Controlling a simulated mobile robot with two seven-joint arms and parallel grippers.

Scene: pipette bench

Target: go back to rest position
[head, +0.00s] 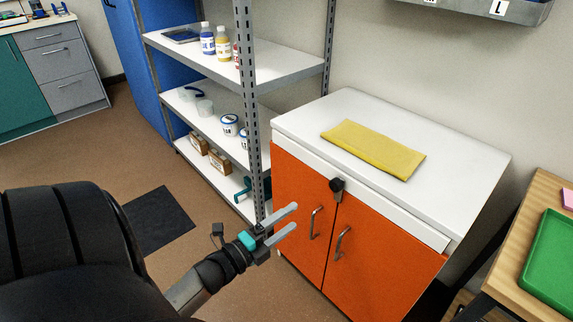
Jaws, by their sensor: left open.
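My left gripper (287,222) is in the lower middle of the head view. Its two grey fingers are apart and nothing is between them. It appears in front of the orange cabinet (293,188), left of the cabinet's two door handles. My left arm comes in from the lower left. My right gripper is not in view.
A folded yellow cloth (374,149) lies on the cabinet's white top. A metal shelf unit (291,68) with bottles and tubs stands behind. A green tray (551,262) lies on a wooden table (519,228) at right. A dark mat (158,219) lies on the open floor.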

